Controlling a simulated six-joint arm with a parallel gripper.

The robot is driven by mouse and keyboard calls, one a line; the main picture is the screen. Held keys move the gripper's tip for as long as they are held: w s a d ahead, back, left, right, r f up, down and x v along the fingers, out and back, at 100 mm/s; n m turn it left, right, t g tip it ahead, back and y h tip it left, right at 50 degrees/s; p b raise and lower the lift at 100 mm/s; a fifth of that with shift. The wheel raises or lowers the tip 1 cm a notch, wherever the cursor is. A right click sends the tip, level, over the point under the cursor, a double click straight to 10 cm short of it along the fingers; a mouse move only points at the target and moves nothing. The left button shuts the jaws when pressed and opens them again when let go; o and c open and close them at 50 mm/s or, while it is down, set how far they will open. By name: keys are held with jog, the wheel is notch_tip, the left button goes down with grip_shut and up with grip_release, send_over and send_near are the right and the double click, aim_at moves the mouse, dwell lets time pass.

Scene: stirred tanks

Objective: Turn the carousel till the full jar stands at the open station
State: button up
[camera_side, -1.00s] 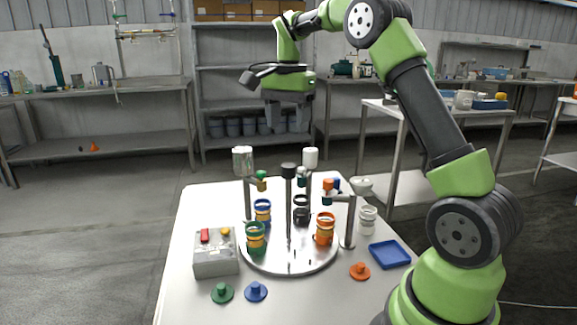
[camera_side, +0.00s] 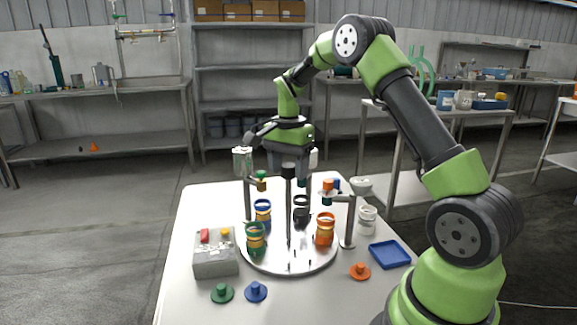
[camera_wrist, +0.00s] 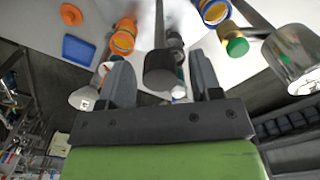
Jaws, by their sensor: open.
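The carousel is a round pale disc (camera_side: 285,262) on the table, with a dark upright post topped by a black knob (camera_side: 288,169) at its middle. It carries a blue-banded jar (camera_side: 263,212), a green-banded jar (camera_side: 256,240), an orange jar (camera_side: 325,230) and a black-banded jar (camera_side: 301,212). My gripper (camera_side: 289,174) is open, pointing down above the carousel around the post's top. In the wrist view, the black knob (camera_wrist: 160,72) shows between the two spread fingers (camera_wrist: 159,62); I cannot tell whether they touch it.
Stands with a grey cylinder (camera_side: 242,161) and a white funnel (camera_side: 362,187) rise beside the disc. A control box (camera_side: 214,260), green lid (camera_side: 222,293), blue lid (camera_side: 256,291), orange lid (camera_side: 360,271), blue tray (camera_side: 390,254) and white jar (camera_side: 367,220) are on the table.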

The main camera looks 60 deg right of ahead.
grip_shut()
